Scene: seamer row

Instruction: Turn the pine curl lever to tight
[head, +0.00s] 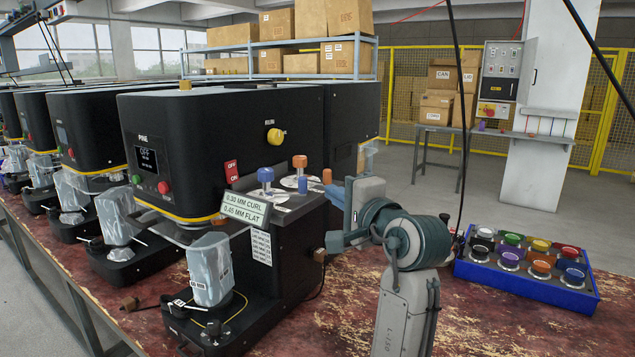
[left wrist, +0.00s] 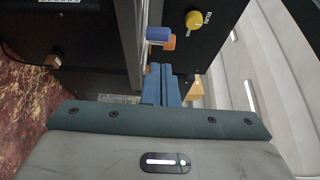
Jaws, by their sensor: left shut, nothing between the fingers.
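The PINE seamer (head: 210,150) is black, with a display reading OFF. On its side housing stand a blue-capped lever (head: 265,175) and an orange-capped lever (head: 300,161), both on pale round plates. Which one is the curl lever, and its setting, I cannot read. A sign (head: 246,208) below reads 0.30 MM CURL, 0.45 MM FLAT. My left gripper (head: 335,194) is shut and empty, right of the levers and apart from them. In the left wrist view its blue fingers (left wrist: 161,70) point towards a blue cap (left wrist: 158,33) and orange pieces. My right gripper is out of view.
A yellow knob (head: 274,136) and a red OFF/ON plate (head: 231,172) are on the seamer's side. A blue tray (head: 525,287) of coloured knobs sits on the worn red bench (head: 330,310) at right. More black seamers (head: 85,125) stand to the left.

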